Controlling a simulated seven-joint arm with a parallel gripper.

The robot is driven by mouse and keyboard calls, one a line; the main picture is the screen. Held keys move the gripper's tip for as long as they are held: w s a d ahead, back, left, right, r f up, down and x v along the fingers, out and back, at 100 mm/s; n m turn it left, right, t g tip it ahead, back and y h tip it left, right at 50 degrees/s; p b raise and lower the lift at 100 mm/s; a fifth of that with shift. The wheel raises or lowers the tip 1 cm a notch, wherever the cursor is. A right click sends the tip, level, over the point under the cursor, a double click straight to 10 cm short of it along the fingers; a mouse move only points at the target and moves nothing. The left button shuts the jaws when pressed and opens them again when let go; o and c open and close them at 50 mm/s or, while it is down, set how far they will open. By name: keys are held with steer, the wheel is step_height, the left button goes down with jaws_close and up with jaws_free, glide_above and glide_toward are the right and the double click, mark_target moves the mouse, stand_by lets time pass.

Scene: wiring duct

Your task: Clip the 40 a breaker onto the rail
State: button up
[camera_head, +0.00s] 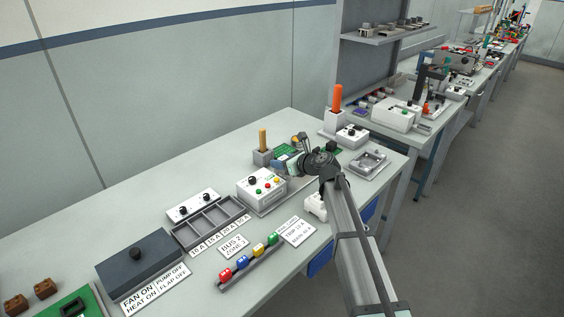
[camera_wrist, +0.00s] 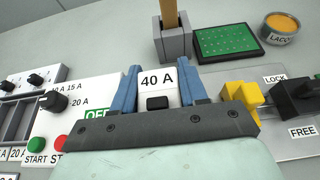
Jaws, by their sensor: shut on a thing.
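The 40 A breaker (camera_wrist: 157,84) is a white block with a black toggle and a "40 A" label facing the wrist camera. My gripper (camera_wrist: 158,92) is shut on it, with one blue finger on each side. In the head view my gripper (camera_head: 283,163) is behind the white button box. A yellow block (camera_wrist: 243,96) is just right of the gripper, beside a black lever (camera_wrist: 294,98) between LOCK and FREE labels. I cannot make out a rail under the breaker; the gripper hides that area. A strip with coloured blocks (camera_head: 249,263) lies at the table's front.
The white button box (camera_head: 262,189) stands close left of the gripper. Behind are a grey holder (camera_wrist: 174,45) with a wooden handle, a green board (camera_wrist: 228,43) and an orange-topped tin (camera_wrist: 281,28). An empty sectioned tray (camera_head: 208,226) lies further left.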

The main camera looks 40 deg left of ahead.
steer(key=shift+f, duration=1.2)
steer(key=o, duration=1.2)
steer(key=v, duration=1.4)
steer(key=shift+w, duration=0.1)
